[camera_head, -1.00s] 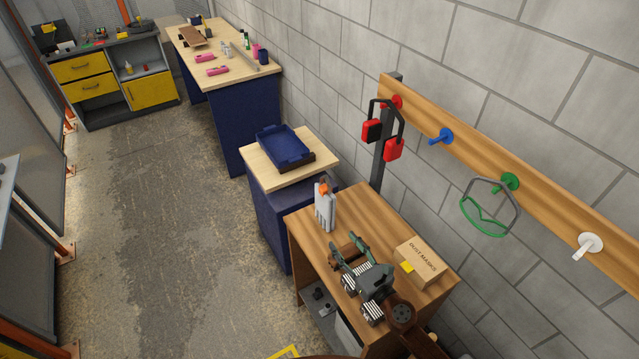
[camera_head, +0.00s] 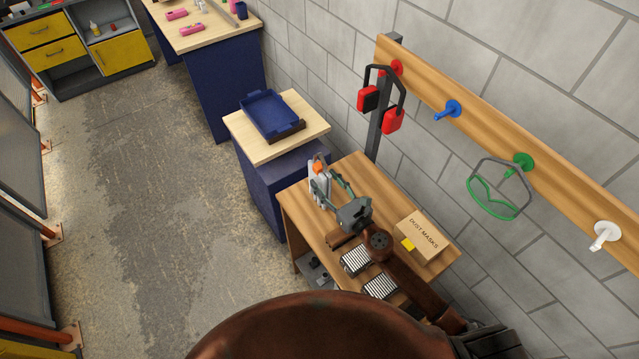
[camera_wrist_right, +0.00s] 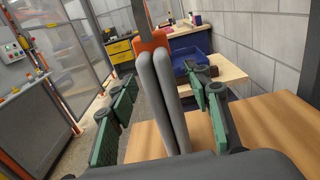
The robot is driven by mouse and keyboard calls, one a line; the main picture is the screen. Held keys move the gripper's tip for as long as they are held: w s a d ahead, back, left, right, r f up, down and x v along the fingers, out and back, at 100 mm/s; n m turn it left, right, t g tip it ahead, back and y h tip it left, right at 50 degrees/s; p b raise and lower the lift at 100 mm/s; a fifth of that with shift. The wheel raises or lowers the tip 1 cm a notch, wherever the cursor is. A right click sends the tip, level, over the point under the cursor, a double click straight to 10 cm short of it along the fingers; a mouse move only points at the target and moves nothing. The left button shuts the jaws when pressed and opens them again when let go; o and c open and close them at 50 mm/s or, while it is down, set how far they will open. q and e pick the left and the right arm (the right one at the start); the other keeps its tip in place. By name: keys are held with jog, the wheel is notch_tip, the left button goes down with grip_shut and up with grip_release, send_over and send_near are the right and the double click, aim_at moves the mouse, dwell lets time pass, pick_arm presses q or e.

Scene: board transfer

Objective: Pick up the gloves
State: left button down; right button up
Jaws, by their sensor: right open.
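The gloves (camera_wrist_right: 172,100) are grey with an orange clip at the top. My right gripper (camera_head: 326,190) is open around the gloves. In the right wrist view its green-padded fingers (camera_wrist_right: 163,103) stand on either side of them, with a gap on both sides. My left gripper is not in view.
A box marked dust masks (camera_head: 423,234) stands at the table's right. Striped items (camera_head: 355,260) lie near the front. A blue tray (camera_head: 270,115) sits on a lower cabinet behind. Red ear defenders (camera_head: 394,121) and green goggles (camera_head: 497,198) hang on the wall rail.

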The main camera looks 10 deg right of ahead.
jog(key=x, duration=0.3)
jog(key=shift+w+a, duration=0.15)
jog(key=shift+w, duration=0.15)
jog(key=shift+c, duration=0.7)
grip_shut()
